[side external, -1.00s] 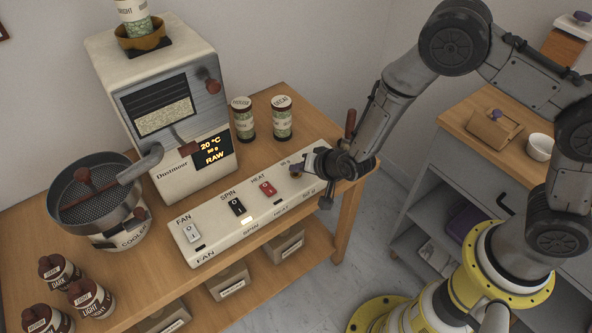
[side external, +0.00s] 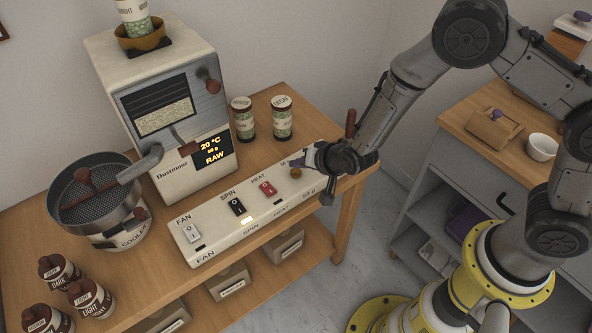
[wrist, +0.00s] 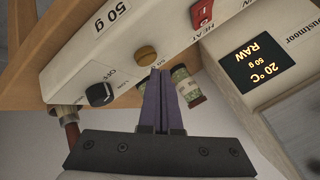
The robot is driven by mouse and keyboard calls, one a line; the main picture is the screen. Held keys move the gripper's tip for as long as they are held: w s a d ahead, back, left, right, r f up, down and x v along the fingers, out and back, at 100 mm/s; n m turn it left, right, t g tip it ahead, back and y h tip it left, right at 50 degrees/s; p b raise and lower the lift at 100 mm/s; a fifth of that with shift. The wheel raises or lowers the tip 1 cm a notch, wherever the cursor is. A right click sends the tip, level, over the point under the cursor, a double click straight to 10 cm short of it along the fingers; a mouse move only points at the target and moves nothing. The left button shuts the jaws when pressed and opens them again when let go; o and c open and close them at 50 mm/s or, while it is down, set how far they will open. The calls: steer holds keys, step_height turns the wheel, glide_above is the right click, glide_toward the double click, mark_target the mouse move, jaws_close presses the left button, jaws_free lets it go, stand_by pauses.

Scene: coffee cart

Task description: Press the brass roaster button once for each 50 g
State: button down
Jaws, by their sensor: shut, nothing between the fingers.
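The brass button (side external: 296,173) is a small round knob at the right end of the white switch panel. It also shows in the wrist view (wrist: 146,56), just beyond my fingertips. My gripper (side external: 306,159) is over that end of the panel, its purple fingers (wrist: 159,72) shut and empty. The tips look very close to the button; I cannot tell whether they touch it. The roaster (side external: 165,110) has a dark display (side external: 213,149) with amber text. In the wrist view the display (wrist: 257,64) shows upside down and reads 20 °C, 50 g, RAW.
The panel carries a FAN switch (side external: 191,232), a SPIN switch (side external: 237,207) and a red HEAT switch (side external: 268,188). A black knob (wrist: 100,93) sits beside the brass button. Two labelled jars (side external: 282,118) stand behind the panel. The cooler (side external: 97,200) is at the left.

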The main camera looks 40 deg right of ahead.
mark_target(299, 175)
steer(key=shift+r, duration=0.1)
steer(key=shift+r, duration=2.4)
stand_by(0.7)
step_height(299, 175, up, 4)
steer(key=shift+f, duration=0.1)
stand_by(0.3)
steer(key=shift+f, duration=4.4)
steer(key=shift+f, duration=0.15)
steer(key=shift+f, duration=0.25)
